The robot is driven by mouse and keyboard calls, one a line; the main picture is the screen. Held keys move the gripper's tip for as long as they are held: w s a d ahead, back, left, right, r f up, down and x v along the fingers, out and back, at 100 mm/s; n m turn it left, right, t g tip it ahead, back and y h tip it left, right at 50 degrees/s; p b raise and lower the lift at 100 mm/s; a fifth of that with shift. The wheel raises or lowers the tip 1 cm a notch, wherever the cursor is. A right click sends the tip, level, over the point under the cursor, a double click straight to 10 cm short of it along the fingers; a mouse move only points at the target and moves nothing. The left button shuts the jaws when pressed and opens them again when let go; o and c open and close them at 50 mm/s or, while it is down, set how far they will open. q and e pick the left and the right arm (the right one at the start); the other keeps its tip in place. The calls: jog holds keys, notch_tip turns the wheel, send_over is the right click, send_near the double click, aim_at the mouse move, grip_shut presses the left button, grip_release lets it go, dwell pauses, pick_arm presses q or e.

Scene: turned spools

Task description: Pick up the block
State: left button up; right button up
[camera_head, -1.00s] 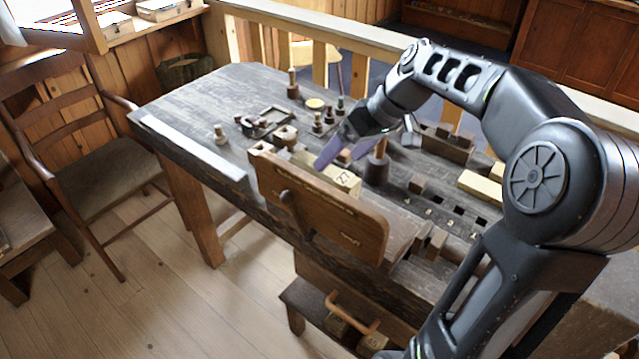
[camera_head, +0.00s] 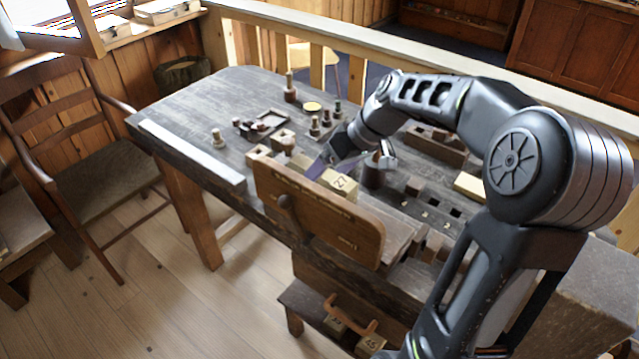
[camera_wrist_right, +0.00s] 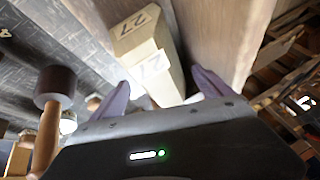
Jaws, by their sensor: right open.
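The pale wooden block marked 27 (camera_head: 341,184) lies on the dark workbench, just behind the upright brown board. In the right wrist view the block (camera_wrist_right: 150,62) lies ahead of my fingers, and its near end shows between the two fingertips. My right gripper (camera_head: 325,166) is open, with purple fingers, close to the block in the head view. In the right wrist view the gripper (camera_wrist_right: 163,86) has both fingers apart, one on each side of the block's near end. I cannot tell whether they touch it. My left gripper is not in view.
The upright brown board (camera_head: 315,215) stands close along the block's front side. A dark cylindrical piece (camera_head: 374,174) stands right of the block. Several turned pieces and a small tray (camera_head: 262,124) are farther left. The bench's left end (camera_head: 190,105) is mostly clear.

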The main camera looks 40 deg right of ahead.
jog(key=shift+x, duration=1.25)
jog(key=shift+f, duration=0.1)
jog(key=c, duration=1.6)
jog(key=shift+r, duration=0.2)
jog(key=shift+s+d+r, duration=0.3)
jog(key=s+d+r, duration=0.2)
jog(key=s, duration=0.1)
jog(key=s+d+r+b, duration=0.1)
jog(key=s+d+r, duration=0.2)
jog(key=s, duration=0.1)
jog(key=s+d+r+b, duration=0.1)
jog(key=s+d+r, duration=0.1)
jog(key=s+d, duration=0.1)
jog(key=shift+s+r, duration=0.15)
jog(key=shift+s, duration=0.05)
